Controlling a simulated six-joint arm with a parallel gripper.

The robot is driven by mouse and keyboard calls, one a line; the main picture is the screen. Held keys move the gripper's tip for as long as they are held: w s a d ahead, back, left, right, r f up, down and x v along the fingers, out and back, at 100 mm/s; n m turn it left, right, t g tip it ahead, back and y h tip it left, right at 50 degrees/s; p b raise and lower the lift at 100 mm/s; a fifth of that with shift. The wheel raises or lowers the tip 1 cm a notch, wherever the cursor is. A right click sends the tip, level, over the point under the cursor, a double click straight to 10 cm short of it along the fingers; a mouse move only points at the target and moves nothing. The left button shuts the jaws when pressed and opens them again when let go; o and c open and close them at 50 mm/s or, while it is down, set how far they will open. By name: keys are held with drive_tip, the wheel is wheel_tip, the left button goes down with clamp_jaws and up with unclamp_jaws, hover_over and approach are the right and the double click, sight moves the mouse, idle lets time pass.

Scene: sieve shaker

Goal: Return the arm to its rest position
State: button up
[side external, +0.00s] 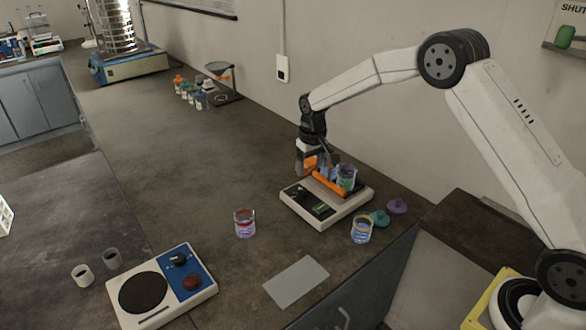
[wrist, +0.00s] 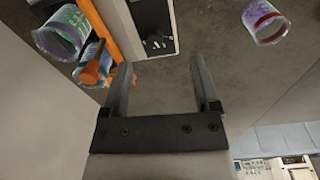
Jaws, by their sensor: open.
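My gripper (side external: 322,172) is low at the back edge of a white balance (side external: 347,211), with the arm reaching in from the right. In the wrist view my gripper (wrist: 162,62) has its two fingers spread with nothing between them. An orange bar (side external: 331,184) lies close to the gripper over the balance. A glass beaker with green and purple bands (side external: 346,178) stands on or just behind the balance; its exact support is hidden. Contact between the fingers and these things cannot be told.
A red-rimmed beaker (side external: 244,223) stands left of the balance and a yellow-banded beaker (side external: 361,230) in front right. Teal (side external: 380,217) and purple (side external: 397,206) lids lie nearby. The bench middle is clear.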

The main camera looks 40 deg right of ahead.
drive_tip(key=s+a+r+t, duration=0.1)
drive_tip(key=s, duration=1.3)
drive_tip(key=s+a+r+n, duration=0.1)
drive_tip(key=s+a+r, duration=0.1)
drive_tip(key=s, duration=1.2)
drive_tip(key=shift+a+r+t, duration=0.2)
drive_tip(key=shift+a+t, duration=0.1)
drive_tip(key=shift+t, duration=0.1)
drive_tip(key=shift+w, duration=0.1)
